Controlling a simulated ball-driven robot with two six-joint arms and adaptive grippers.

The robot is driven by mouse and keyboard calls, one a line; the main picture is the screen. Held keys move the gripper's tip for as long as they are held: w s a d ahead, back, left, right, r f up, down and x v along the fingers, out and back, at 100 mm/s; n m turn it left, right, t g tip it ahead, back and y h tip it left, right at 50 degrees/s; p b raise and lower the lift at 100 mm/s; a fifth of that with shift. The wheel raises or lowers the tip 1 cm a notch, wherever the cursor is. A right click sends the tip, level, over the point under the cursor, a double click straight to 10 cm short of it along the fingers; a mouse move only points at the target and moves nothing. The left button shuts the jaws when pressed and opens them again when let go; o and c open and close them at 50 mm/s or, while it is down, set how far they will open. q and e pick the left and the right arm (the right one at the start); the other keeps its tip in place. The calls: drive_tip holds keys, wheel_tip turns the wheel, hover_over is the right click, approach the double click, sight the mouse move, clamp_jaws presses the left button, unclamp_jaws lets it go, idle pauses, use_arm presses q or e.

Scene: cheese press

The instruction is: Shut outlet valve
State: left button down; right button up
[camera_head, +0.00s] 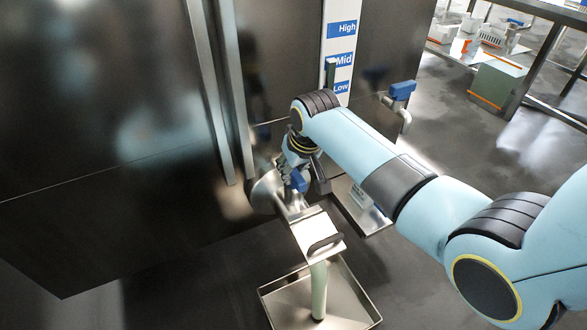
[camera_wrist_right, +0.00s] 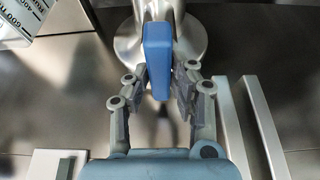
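The outlet valve has a blue handle (camera_head: 299,181) on a metal pipe low on the dark vat wall. Below it a metal spout (camera_head: 313,232) pours a pale green stream (camera_head: 319,290) down into a shallow metal tray (camera_head: 363,305). My right gripper (camera_head: 292,167) is at the valve, partly hidden by its own arm. My left gripper is not in view.
A second blue-handled valve (camera_head: 402,91) sits on the wall further right. A level panel (camera_head: 341,45) marked High, Mid and Low is above. Vertical metal bars (camera_head: 222,85) run down the wall left of the valve.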

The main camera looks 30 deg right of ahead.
clamp_jaws()
